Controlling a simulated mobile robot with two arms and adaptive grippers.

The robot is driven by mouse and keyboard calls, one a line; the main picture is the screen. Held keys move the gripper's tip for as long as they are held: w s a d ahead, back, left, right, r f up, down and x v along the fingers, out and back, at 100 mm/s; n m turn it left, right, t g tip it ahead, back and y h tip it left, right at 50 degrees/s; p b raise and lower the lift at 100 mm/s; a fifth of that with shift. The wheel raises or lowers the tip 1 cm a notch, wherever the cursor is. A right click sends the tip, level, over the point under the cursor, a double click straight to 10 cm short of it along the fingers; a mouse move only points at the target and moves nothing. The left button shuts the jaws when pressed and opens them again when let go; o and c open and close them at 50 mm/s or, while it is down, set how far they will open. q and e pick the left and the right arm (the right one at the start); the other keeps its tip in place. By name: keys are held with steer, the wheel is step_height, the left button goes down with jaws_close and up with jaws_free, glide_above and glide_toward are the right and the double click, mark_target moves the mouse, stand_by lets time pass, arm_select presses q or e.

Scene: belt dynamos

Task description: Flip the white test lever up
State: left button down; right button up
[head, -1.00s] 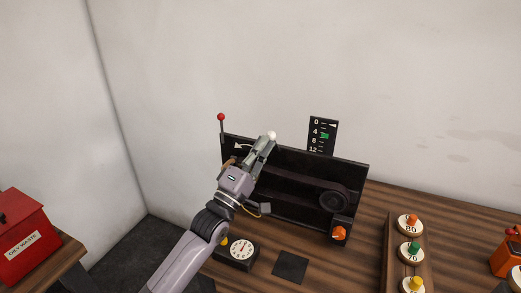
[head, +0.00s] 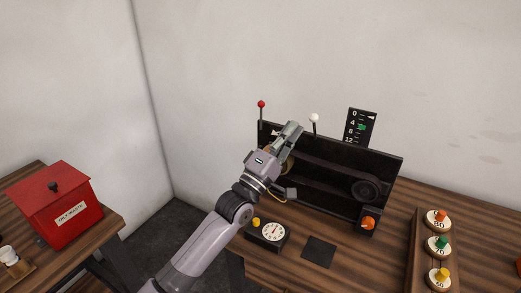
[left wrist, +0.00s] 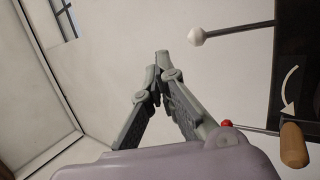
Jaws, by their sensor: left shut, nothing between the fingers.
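The white-knobbed lever (head: 314,118) stands upright above the top edge of the black machine panel (head: 335,153). In the left wrist view its white knob (left wrist: 197,36) and rod are in full sight, up and right of my fingers. My left gripper (head: 292,129) is shut and empty in front of the panel, just left of the white lever. Its fingertips (left wrist: 157,66) meet in the left wrist view, with a visible gap to the white knob. The gripper hides part of the panel. My right gripper is out of view.
A red-knobbed lever (head: 261,104) stands at the panel's left end. A black scale (head: 359,128) rises behind it. A round dial (head: 269,233), a dark square pad (head: 319,252) and a rack of knobbed discs (head: 437,245) occupy the bench. A red bin (head: 62,205) stands left.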

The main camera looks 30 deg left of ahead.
arm_select(q)
steer(key=s+a+b, duration=0.1)
steer(key=s+b, duration=0.1)
steer(key=s, duration=0.5)
steer(key=shift+s+a+f, duration=0.2)
steer(key=shift+f, duration=0.05)
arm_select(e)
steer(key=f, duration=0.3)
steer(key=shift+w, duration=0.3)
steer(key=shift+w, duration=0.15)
